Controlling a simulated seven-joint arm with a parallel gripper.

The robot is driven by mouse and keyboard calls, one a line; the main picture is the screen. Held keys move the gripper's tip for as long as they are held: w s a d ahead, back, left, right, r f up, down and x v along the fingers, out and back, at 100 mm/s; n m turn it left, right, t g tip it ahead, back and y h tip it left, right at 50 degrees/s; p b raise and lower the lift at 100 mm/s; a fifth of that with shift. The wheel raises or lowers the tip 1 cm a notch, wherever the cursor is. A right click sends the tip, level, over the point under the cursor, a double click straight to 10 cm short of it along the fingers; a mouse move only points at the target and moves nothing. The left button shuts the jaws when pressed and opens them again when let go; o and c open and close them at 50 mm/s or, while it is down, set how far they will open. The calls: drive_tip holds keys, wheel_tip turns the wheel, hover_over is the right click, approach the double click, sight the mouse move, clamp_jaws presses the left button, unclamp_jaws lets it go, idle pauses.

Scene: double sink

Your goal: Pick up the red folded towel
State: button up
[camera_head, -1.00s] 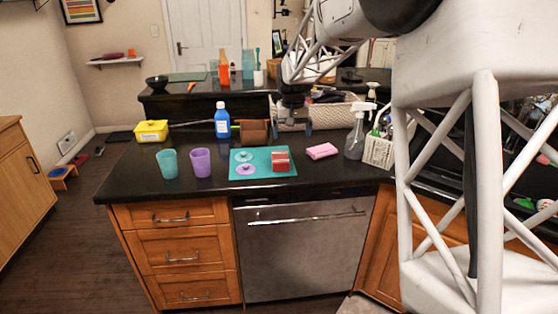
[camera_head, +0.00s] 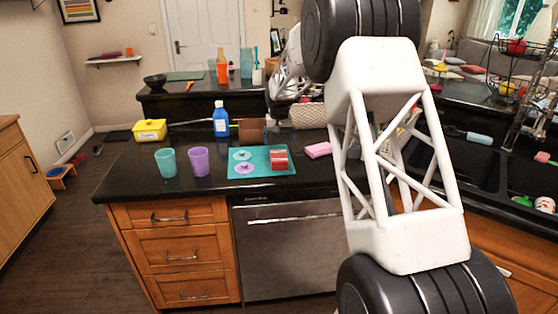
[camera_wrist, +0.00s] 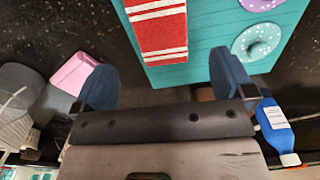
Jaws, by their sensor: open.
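The red folded towel (camera_head: 279,160) lies on the right part of a teal mat (camera_head: 214,170) on the dark counter. In the wrist view the towel (camera_wrist: 158,27) is red with white stripes and sits at the top, ahead of the space between the fingers. My gripper (camera_wrist: 165,85) is open and empty, with its two blue fingers apart and the towel beyond their tips.
Two lids, one teal (camera_head: 242,155) and one purple (camera_head: 245,169), lie on the mat left of the towel. A pink sponge (camera_head: 318,150) lies to its right. A teal cup (camera_head: 167,162), a purple cup (camera_head: 200,161) and a blue bottle (camera_head: 221,120) stand to the left.

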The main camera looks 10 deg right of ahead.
sight(279, 155)
drive_tip(key=shift+f, duration=1.3)
drive_tip(key=shift+f, duration=2.6)
drive_tip(key=c, duration=1)
drive_tip(key=shift+r, duration=0.15)
